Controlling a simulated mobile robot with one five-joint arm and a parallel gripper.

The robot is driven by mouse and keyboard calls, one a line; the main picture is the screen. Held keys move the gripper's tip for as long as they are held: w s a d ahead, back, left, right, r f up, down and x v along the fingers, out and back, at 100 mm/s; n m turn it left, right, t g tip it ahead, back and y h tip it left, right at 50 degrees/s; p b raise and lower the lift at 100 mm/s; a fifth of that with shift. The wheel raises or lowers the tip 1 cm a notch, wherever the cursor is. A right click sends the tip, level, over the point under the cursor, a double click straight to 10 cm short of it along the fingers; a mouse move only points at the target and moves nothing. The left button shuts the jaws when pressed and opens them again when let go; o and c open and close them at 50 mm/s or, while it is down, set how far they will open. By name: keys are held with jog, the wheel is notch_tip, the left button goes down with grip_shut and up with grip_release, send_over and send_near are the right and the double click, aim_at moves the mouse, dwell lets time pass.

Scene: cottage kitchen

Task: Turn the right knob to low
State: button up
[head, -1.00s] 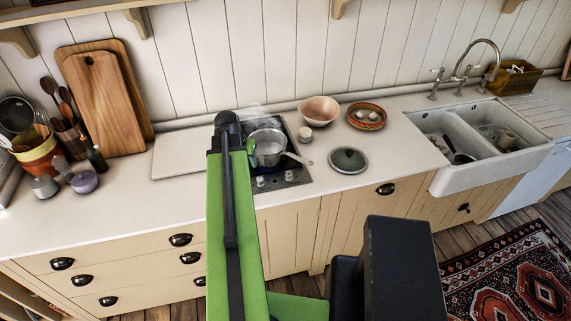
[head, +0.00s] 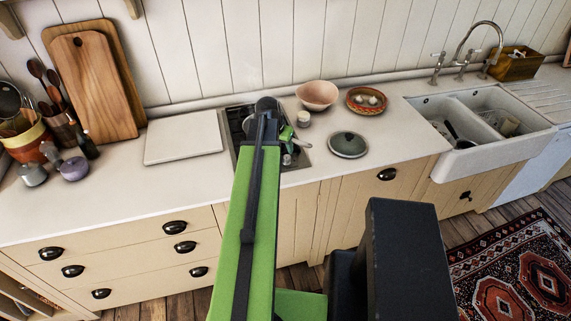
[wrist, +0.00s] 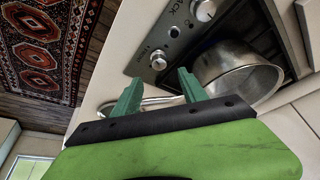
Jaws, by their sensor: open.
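In the wrist view the hob panel carries two round metal knobs. The right knob (wrist: 158,62), by the FRONT label, lies just beyond the gap between my fingertips. The left knob (wrist: 204,10) is by the BACK label. Neither knob's setting can be read. My gripper (wrist: 158,83) is open and empty, with a green finger on each side of the right knob's line and apart from it. In the head view my gripper (head: 287,134) is over the hob (head: 236,120), and my arm hides most of the hob and knobs.
A metal saucepan (wrist: 235,72) stands on the hob, its handle passing behind my fingers. A round lid (head: 348,144) lies on the counter to the right. A pale board (head: 183,137) is left of the hob. A small pot (head: 304,118) and pink bowl (head: 317,94) stand behind.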

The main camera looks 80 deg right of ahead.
aim_at(286, 157)
jog(key=b+x, duration=0.6)
jog(key=x, duration=0.2)
jog(key=shift+d+f, duration=0.1)
jog(key=shift+f, duration=0.15)
jog(key=shift+r, duration=0.1)
grip_shut()
